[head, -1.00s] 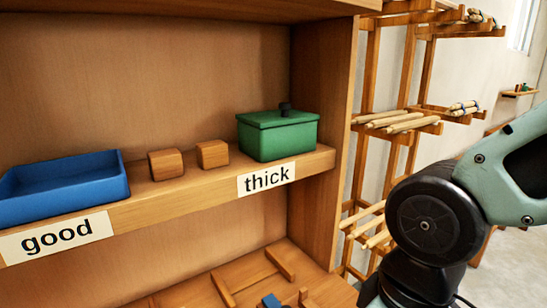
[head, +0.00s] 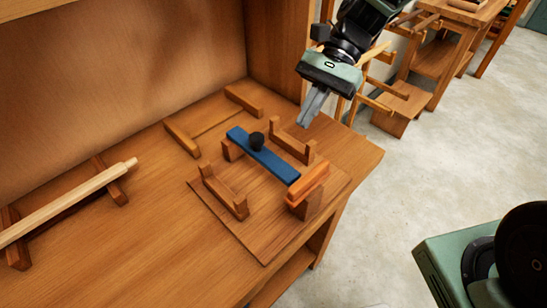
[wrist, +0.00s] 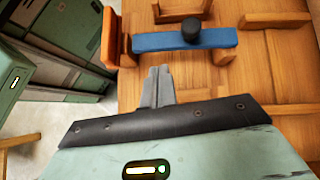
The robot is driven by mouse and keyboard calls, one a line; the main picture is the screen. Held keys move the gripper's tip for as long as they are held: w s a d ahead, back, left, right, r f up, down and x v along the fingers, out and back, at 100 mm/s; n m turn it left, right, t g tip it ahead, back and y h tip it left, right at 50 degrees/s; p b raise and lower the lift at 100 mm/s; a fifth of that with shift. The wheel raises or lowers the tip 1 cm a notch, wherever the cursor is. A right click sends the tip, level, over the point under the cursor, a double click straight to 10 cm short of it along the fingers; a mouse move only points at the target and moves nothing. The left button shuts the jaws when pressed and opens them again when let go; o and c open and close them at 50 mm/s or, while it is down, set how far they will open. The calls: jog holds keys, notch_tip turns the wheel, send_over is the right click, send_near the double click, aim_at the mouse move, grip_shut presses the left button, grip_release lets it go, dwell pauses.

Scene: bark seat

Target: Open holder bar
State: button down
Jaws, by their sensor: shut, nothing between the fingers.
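The holder bar is a blue bar (head: 280,167) with a black knob (head: 257,140), lying across a wooden holder on a square wooden board (head: 255,231). Its near right end meets an orange block (head: 308,184) on a post. My gripper (head: 309,118) is shut and empty, above the bench to the right of the bar and apart from it. In the wrist view my gripper (wrist: 157,70) points towards the blue bar (wrist: 160,41), with its black knob (wrist: 191,30) to the right and the orange block (wrist: 111,39) to the left.
U-shaped wooden brackets (head: 225,195) stand on either side of the bar. A pale wooden rod (head: 65,205) rests on supports at left. A wooden bracket (head: 181,139) stands behind. The bench edge (head: 352,183) is at right, with open floor (head: 400,185) beyond.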

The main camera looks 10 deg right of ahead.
aim_at(260, 147)
jog(key=shift+m+y, duration=0.6)
jog(key=shift+m, duration=0.3)
jog(key=a+f, duration=0.2)
jog(key=s+a+f, duration=0.1)
jog(key=f, duration=0.2)
jog(key=a+f+b, duration=0.1)
jog(key=a+f, duration=0.1)
jog(key=f, duration=0.1)
jog(key=shift+s+a, duration=0.2)
jog(key=shift+a, duration=0.1)
jog(key=shift+r, duration=0.1)
